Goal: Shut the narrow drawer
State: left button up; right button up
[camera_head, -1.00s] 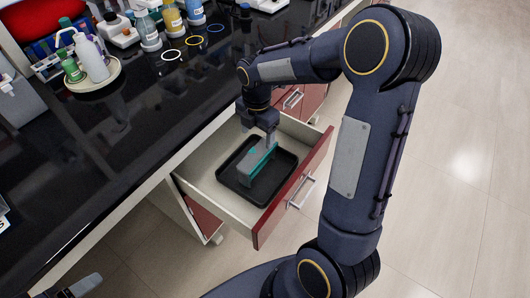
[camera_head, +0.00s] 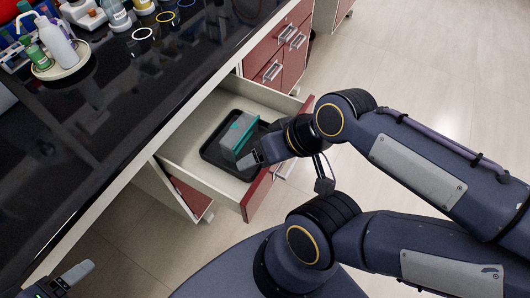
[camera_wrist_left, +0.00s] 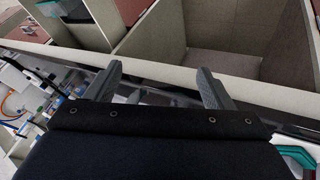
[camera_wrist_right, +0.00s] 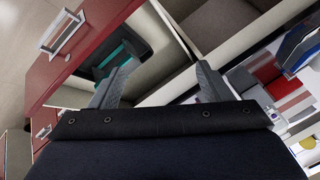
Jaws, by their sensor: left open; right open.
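The narrow drawer (camera_head: 190,147) stands pulled out from under the black bench, its red front (camera_head: 259,193) towards the right. A black tray (camera_head: 212,153) lies in it, with a grey and teal box (camera_head: 238,132) in the tray. My right gripper (camera_head: 252,157) is open and empty at the drawer's front edge, beside the box; its arm hides part of the front and handle. The right wrist view shows the open fingers (camera_wrist_right: 160,88), with the red front and its handle (camera_wrist_right: 62,32) at upper left. My left gripper (camera_head: 74,279) is open and empty at lower left, far from the drawer.
Red cabinets with handles (camera_head: 280,55) stand beyond the drawer. The black bench top (camera_head: 115,110) holds bottles and a round tray (camera_head: 64,66) at the back left. The pale floor (camera_head: 420,70) to the right is clear.

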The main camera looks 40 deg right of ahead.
aim_at(192, 154)
jog(key=z, duration=1.55)
jog(key=l, duration=0.8)
